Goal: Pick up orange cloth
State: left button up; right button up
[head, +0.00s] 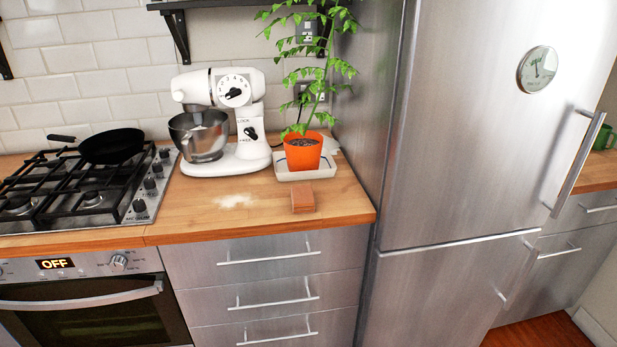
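A small orange-brown rectangular thing (302,197) lies on the wooden counter near its front edge, just in front of the white tray under the plant. It looks like the orange cloth, folded, but it is too small to be sure. Nothing covers it. No other cloth shows. Neither of my grippers is in the head view.
A plant in an orange pot (303,153) stands on a white tray (318,174). A white stand mixer (253,150) and a white powdery patch (234,201) are to the left. A steel fridge (470,130) bounds the right. A pan (112,147) sits on the stove.

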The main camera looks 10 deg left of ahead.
aim_at(302, 197)
jog(key=i+l+u, duration=0.1)
jog(key=i, duration=0.85)
